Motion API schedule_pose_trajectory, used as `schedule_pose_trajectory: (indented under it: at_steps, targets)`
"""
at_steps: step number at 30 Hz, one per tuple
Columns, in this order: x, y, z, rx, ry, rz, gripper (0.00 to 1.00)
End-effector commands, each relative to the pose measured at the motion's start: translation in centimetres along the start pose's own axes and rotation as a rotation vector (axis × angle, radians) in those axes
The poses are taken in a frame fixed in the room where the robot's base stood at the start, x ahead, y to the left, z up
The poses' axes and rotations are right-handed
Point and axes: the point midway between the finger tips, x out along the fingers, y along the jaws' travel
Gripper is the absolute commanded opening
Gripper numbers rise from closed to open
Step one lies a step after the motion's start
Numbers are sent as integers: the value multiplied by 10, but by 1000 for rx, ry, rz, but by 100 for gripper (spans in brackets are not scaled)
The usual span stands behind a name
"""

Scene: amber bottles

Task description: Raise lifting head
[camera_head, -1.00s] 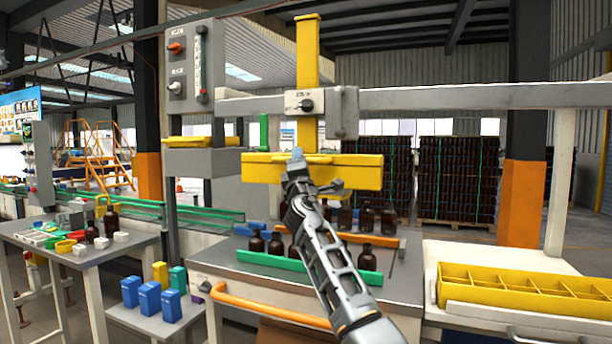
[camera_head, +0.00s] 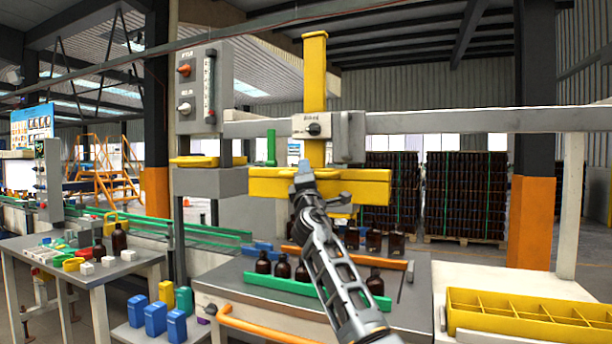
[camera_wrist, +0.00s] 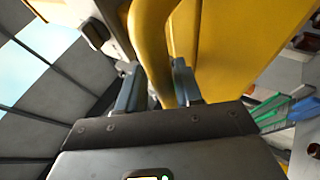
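The lifting head is a yellow crossbeam (camera_head: 362,189) on a yellow upright post (camera_head: 315,75), hanging above the bottle bench. Several amber bottles (camera_head: 282,266) stand below it, apart from it. My gripper (camera_head: 305,168) is at the front of the crossbeam, at its middle. In the wrist view, the yellow handle (camera_wrist: 150,45) passes between the two fingers of my gripper (camera_wrist: 158,85), which appear closed around it. The yellow face of the head (camera_wrist: 230,40) lies just behind. My arm hides part of the crossbeam and some bottles.
A grey frame rail (camera_head: 440,122) crosses above the head. A control box (camera_head: 203,90) hangs at upper left. A green rail (camera_head: 300,290) and an orange rail (camera_head: 400,263) edge the bottle rows. A yellow divided tray (camera_head: 530,317) sits at the right.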

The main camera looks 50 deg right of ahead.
Motion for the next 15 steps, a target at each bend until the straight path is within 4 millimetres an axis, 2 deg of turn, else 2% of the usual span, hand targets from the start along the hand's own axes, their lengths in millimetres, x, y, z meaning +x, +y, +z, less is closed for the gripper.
schedule_pose_trajectory:
  at_steps: [5,15]
  targets:
    - [-8,0,0,0,0,2,32]
    - [-62,-1,-1,2,1,1,32]
